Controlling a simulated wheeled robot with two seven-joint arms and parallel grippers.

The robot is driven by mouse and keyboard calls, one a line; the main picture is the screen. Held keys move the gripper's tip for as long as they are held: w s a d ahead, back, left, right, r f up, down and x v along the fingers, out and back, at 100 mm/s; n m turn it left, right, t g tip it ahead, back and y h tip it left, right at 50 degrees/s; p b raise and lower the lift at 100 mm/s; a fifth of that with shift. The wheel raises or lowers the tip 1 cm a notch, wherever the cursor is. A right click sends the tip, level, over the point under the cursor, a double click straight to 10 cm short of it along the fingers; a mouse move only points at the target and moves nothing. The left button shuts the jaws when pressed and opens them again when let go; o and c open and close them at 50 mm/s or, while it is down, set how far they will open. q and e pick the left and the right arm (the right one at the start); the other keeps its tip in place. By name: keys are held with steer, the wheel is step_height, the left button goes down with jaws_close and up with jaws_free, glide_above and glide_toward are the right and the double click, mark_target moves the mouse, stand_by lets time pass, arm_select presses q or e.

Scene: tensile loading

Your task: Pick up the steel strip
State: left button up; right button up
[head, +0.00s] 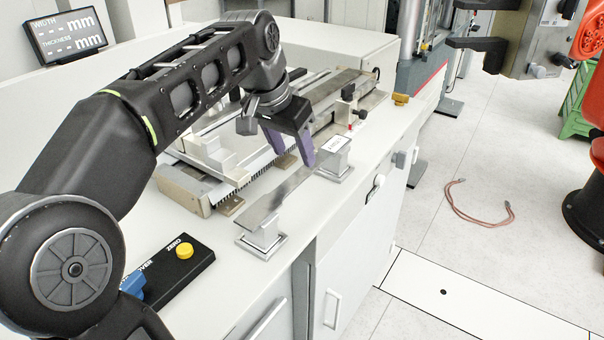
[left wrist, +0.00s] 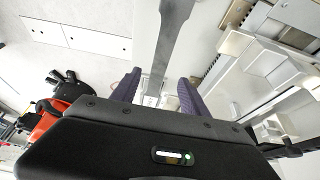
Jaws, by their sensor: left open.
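The steel strip (head: 277,200) is a thin, flat grey bar lying across two small metal stands, a near one (head: 263,241) and a far one (head: 337,168), along the bench's front edge. A white label (head: 335,144) shows at its far end. My left gripper (head: 291,152) is open, with purple fingers pointing down over the strip's far half. In the left wrist view the strip (left wrist: 172,38) runs down between the two open fingers (left wrist: 160,90). I cannot tell whether either finger touches it. My right gripper is not in view.
A measuring device (head: 325,95) stands behind the strip on the white bench (head: 210,290). A black button box (head: 175,268) lies at the near left, and a display (head: 66,36) stands at the back. An orange robot (head: 590,35) is at the right, beyond open floor.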

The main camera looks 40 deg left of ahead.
mark_target(302, 173)
arm_select(q)
steer(key=shift+x, duration=2.65)
jaws_close()
steer(key=shift+r, duration=0.1)
